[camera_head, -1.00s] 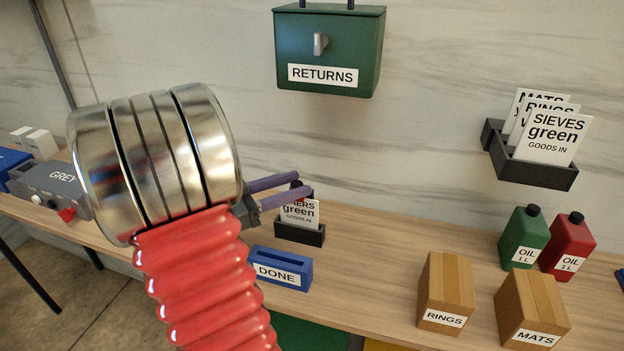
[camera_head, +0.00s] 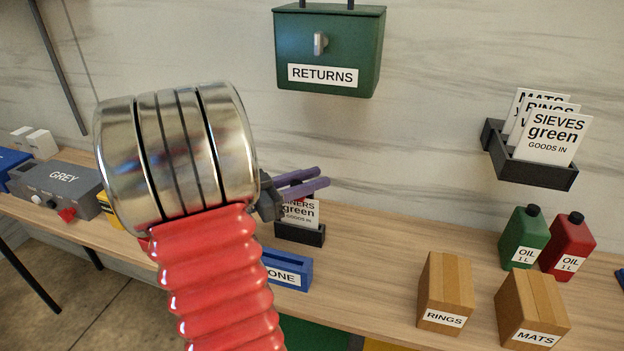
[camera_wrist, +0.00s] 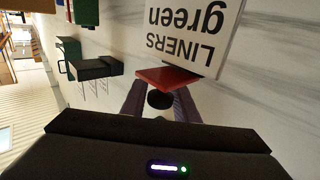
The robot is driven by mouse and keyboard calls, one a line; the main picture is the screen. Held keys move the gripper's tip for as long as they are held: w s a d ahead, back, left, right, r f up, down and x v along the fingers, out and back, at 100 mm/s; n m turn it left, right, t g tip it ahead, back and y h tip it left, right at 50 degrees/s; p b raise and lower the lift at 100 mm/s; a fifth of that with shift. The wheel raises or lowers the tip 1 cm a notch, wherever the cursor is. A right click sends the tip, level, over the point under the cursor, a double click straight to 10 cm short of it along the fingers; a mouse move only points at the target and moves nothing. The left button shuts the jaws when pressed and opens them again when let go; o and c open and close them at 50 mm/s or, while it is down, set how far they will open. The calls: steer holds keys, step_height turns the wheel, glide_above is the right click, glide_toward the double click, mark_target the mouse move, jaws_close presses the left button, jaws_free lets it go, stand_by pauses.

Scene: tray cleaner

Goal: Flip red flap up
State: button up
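A small red flap (camera_wrist: 176,77) shows in the wrist view as a thin flat piece at the edge of the "LINERS green" card (camera_wrist: 194,30), which appears upside down there. My gripper's two purple fingers (camera_wrist: 160,106) point towards the flap, apart, with a dark round piece between them. Whether they touch the flap is unclear. In the head view my gripper (camera_head: 315,179) is just above the "LINERS green" card (camera_head: 300,212) in its black holder (camera_head: 299,234); the fingers mostly cover the red flap there.
A blue "DONE" box (camera_head: 290,268) stands in front of the holder, partly covered by my arm. A green "RETURNS" box (camera_head: 340,45) hangs on the wall above. "RINGS" (camera_head: 445,285) and "MATS" (camera_head: 530,300) boxes stand right. Bench between is clear.

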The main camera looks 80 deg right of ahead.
steer(key=c, duration=0.6)
jaws_close()
steer(key=shift+d, duration=0.1)
steer(key=n+t+y, duration=0.1)
steer(key=d+n+t+y, duration=0.1)
steer(key=shift+s+d+r+n+y, duration=0.1)
steer(key=shift+n+y, duration=0.2)
steer(key=shift+n, duration=0.1)
steer(key=shift+c, duration=0.2)
jaws_free()
steer(key=n+y, duration=0.1)
steer(key=d+n+t+y, duration=0.1)
steer(key=y, duration=0.1)
steer(key=shift+d+f+n+t+y, duration=0.3)
steer(key=shift+d+n+y, duration=0.05)
steer(key=shift+n+y, duration=0.05)
steer(key=shift+s+d+f+n+t+y, duration=0.1)
steer(key=shift+d+f+n+t+y, duration=0.15)
steer(key=shift+f+n+y, duration=0.8)
steer(key=shift+w+d+r+n+t+y, duration=0.15)
steer(key=shift+n+y, duration=0.35)
steer(key=shift+y, duration=1.25)
steer(key=shift+s+d+f+n+t+y, duration=0.25)
steer(key=shift+f+n+y, duration=0.45)
steer(key=shift+y, duration=0.7)
steer(key=shift+w+d, duration=0.1)
jaws_close()
